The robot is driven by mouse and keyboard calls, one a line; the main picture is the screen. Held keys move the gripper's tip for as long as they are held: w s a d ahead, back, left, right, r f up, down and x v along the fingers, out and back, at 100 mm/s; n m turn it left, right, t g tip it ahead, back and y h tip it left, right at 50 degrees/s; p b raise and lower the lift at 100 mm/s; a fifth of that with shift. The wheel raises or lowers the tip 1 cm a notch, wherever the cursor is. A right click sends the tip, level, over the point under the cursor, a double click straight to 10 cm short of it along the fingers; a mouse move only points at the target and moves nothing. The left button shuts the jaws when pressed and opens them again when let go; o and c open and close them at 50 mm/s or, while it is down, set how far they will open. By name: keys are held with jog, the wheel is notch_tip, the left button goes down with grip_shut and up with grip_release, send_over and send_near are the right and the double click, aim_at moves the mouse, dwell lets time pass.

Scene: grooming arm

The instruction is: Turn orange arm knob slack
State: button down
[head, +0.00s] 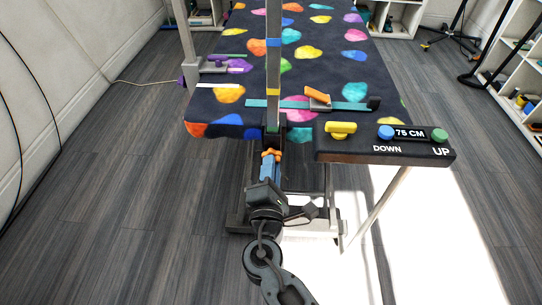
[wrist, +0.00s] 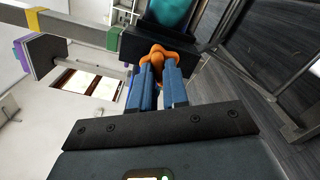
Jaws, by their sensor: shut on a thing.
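The orange arm knob (head: 271,154) is on the black clamp block (head: 272,132) at the foot of the upright metal post (head: 273,60), at the table's near edge. In the wrist view the knob (wrist: 160,56) has rounded lobes and sits against the black block. My gripper (head: 270,163) reaches it from the near side. Its blue fingers (wrist: 160,80) are shut on the knob, one on each side, with orange lobes showing between and above the tips. The knob's far side is hidden by the block and fingers.
The spotted grooming table (head: 330,60) lies beyond the post. A control shelf (head: 385,156) with a yellow handle (head: 341,128), a blue button (head: 386,132) and a green button (head: 439,136) juts out to the right. A teal rail (head: 350,106) with an orange lever (head: 318,95) lies on the tabletop.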

dwell(0.3)
jog(key=shift+n+p, duration=0.7)
jog(key=shift+n, duration=0.5)
jog(key=c, duration=1.6)
grip_release()
jog(key=o, duration=0.6)
jog(key=shift+c, duration=0.2)
jog(key=shift+s, duration=0.1)
jog(key=s, duration=0.7)
jog(key=shift+s+a+p, duration=0.15)
jog(key=shift+s+p, duration=0.25)
jog(key=shift+p, duration=0.05)
jog(key=o, duration=0.6)
jog(key=shift+c, duration=0.2)
